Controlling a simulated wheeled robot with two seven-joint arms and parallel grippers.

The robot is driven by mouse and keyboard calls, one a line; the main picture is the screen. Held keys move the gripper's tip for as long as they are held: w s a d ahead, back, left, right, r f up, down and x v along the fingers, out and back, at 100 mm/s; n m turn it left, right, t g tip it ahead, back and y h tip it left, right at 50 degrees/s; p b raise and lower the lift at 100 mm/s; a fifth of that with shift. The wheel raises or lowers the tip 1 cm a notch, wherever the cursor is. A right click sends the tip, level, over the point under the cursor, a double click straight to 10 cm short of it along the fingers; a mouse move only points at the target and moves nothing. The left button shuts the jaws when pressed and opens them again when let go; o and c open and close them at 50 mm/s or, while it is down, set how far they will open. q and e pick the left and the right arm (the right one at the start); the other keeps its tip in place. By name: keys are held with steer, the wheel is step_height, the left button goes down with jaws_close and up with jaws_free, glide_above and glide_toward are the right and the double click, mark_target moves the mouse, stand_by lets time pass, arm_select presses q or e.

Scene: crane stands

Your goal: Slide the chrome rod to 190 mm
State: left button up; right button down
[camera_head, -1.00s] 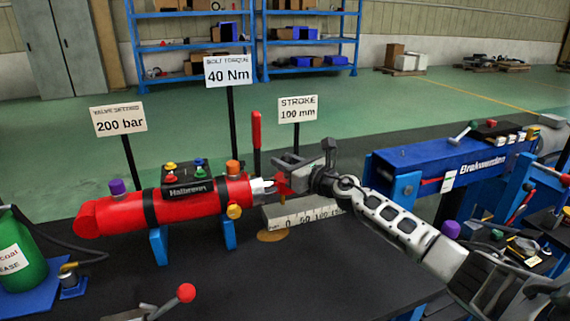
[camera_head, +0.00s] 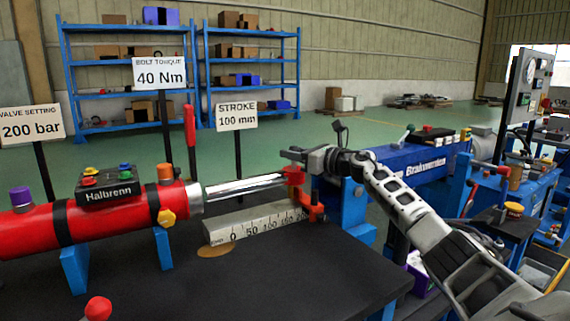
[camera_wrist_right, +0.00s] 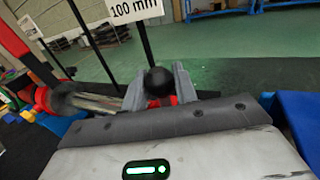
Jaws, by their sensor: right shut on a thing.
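The chrome rod (camera_head: 245,186) reaches out to the right from the red Halbrenn cylinder (camera_head: 105,212), with a long bright length bare. Its red end piece (camera_head: 294,176) is over the right part of the pale scale block (camera_head: 255,224), near the high marks; the exact reading is unclear. My right gripper (camera_head: 292,158) is shut on the red end piece, partly hiding it. In the right wrist view, the fingers (camera_wrist_right: 160,88) stand on both sides of a black ball and a red part, with the rod (camera_wrist_right: 95,100) at left. My left gripper is not in view.
A sign (camera_head: 237,115) reads "STROKE 100 mm". A red upright lever (camera_head: 190,128) stands behind the cylinder. A red bracket (camera_head: 316,205) is by the scale's right end. A blue Brakwenden unit (camera_head: 415,160) stands behind my right arm.

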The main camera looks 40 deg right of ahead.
steer(key=shift+d+r, duration=0.1)
steer(key=shift+d, duration=0.15)
steer(key=c, duration=1.1)
jaws_free()
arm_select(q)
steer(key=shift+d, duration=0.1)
arm_select(e)
steer(key=shift+a, duration=0.1)
steer(key=shift+s, duration=0.45)
arm_select(q)
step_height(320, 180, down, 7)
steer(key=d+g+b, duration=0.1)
steer(key=b, duration=0.3)
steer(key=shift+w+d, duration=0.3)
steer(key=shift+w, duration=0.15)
arm_select(e)
steer(key=shift+v, duration=7.6)
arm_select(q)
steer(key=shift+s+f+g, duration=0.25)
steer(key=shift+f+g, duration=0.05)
